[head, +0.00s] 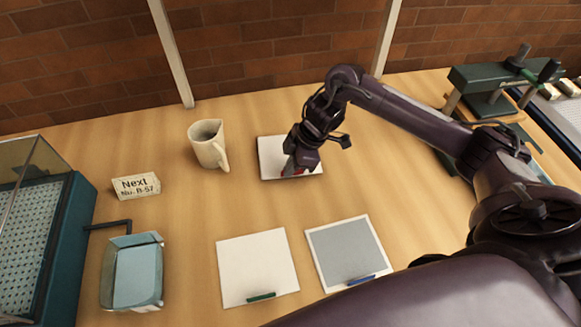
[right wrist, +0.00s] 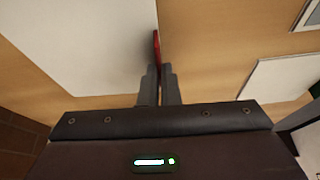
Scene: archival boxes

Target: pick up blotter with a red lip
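The blotter with a red lip (head: 272,158) is a white square sheet lying on the table near the wall, right of the mug. My right gripper (head: 297,172) is at its front right part and hides some of it. In the right wrist view, the white sheet (right wrist: 85,40) fills the upper left, and its red lip (right wrist: 156,44) runs down between my two fingertips (right wrist: 159,80). The fingers are close together with the lip between them, and they look shut on it. The blotter appears to rest on the table. My left gripper is not in view.
A blotter with a green lip (head: 258,265) and a grey-faced one with a blue lip (head: 348,250) lie in front. A teal press (head: 490,90) stands right.

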